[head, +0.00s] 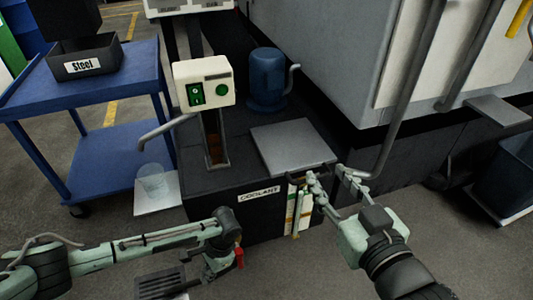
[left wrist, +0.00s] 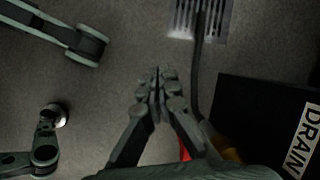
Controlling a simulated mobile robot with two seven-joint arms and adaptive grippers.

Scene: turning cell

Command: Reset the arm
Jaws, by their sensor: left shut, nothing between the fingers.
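My left arm comes in from the left in the head view, and its gripper (head: 213,275) hangs low in front of the coolant tank, partly hidden by the wrist. In the left wrist view my left gripper (left wrist: 157,72) has its fingertips together with nothing between them, above the bare floor. My right gripper (head: 333,176) is at the tank's front right corner, with its two fingers apart and nothing visible between them. The coolant tank (head: 222,190) is a dark box with a COOLANT label. A grey lid plate (head: 290,147) lies on its top.
A blue cart (head: 110,77) with a Steel bin (head: 88,62) stands at left. A clear cup (head: 152,179) is on a white plate beside the tank. A dark blue bin (head: 507,175) is at right.

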